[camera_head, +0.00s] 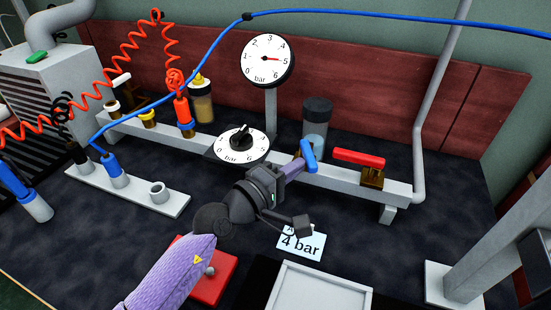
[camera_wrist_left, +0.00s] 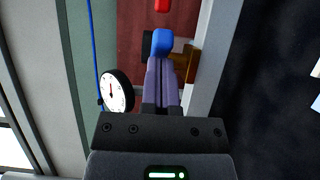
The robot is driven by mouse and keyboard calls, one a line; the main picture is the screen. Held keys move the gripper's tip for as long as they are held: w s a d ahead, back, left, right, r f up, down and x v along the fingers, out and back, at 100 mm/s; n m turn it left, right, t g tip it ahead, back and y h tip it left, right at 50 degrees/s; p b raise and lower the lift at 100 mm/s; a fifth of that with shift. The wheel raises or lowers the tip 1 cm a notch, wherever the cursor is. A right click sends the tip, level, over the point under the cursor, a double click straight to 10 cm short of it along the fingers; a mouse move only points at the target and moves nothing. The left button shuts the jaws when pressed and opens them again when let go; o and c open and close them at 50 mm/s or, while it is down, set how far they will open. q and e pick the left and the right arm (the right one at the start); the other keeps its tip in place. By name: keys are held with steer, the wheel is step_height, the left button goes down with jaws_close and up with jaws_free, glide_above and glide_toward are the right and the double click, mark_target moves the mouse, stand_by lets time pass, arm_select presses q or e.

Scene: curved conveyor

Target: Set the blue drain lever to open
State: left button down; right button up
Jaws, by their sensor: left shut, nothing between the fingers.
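The blue drain lever (camera_head: 309,156) is on the grey rail, right of the round dial. In the head view it lies slanted across the rail rather than along it. My left gripper (camera_head: 300,166) is shut with nothing between its purple fingers. Its tips are at the blue lever, on its left side in the head view. In the left wrist view the blue lever (camera_wrist_left: 162,40) is straight beyond the fingertips (camera_wrist_left: 161,62), touching or very close; I cannot tell which. The fingers and lever hide part of the brass valve body (camera_wrist_left: 192,62). My right gripper is not in view.
A red lever (camera_head: 359,157) lies along the rail to the right. A gauge (camera_head: 267,60) stands behind, and a clear dark-topped bowl (camera_head: 316,118) is just behind the blue lever. A "4 bar" card (camera_head: 302,244) lies in front. Orange and blue hoses run at left.

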arm_select(q)
steer(key=shift+s+d+p, duration=0.25)
steer(key=shift+d+p, duration=0.25)
steer(key=shift+d, duration=0.85)
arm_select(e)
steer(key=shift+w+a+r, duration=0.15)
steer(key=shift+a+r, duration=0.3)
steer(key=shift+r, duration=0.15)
arm_select(q)
steer(key=shift+d, duration=0.1)
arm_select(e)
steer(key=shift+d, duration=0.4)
arm_select(q)
steer(key=shift+f, duration=0.1)
